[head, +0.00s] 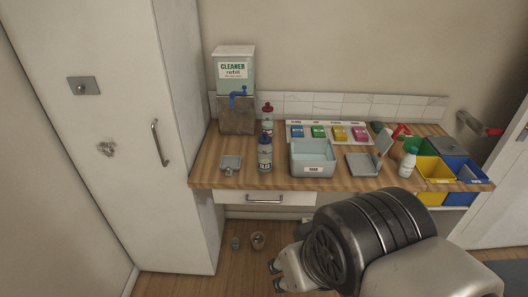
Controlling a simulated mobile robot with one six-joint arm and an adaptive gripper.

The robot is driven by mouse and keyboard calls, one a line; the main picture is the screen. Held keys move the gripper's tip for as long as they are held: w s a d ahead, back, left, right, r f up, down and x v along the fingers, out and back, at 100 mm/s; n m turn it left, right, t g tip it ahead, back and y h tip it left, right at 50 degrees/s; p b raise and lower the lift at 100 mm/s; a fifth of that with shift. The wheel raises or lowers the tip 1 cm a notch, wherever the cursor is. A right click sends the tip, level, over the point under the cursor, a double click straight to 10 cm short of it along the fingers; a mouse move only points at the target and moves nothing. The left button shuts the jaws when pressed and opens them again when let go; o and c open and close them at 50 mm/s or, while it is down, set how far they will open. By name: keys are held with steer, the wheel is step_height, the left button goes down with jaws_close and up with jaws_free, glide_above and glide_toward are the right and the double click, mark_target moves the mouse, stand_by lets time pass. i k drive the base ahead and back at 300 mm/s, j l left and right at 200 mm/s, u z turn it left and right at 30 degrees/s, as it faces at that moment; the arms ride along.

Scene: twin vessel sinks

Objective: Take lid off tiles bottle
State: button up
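The tiles bottle (264,160) stands upright on the wooden counter, left of the middle, with a label that reads TILES. Its top (264,141) is dark bluish-grey and looks like a lid in place. My gripper (275,276) is low in front of the counter, below and well apart from the bottle. Its two fingertips look spread apart with nothing between them. The bottle's back is hidden.
A red-topped bottle (267,114) stands close behind. A cleaner refill dispenser (233,75) with a blue tap is at back left. A small grey dish (230,163) and a labelled grey basin (312,171) flank the bottle. A white bottle (407,163) and coloured bins (435,170) are right.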

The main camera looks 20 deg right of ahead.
mark_target(264, 140)
steer(key=i+z, duration=0.2)
steer(key=i, duration=0.25)
steer(key=i+j+z, duration=0.25)
steer(key=i, duration=0.25)
steer(key=i+j+z, duration=0.2)
steer(key=i, duration=0.25)
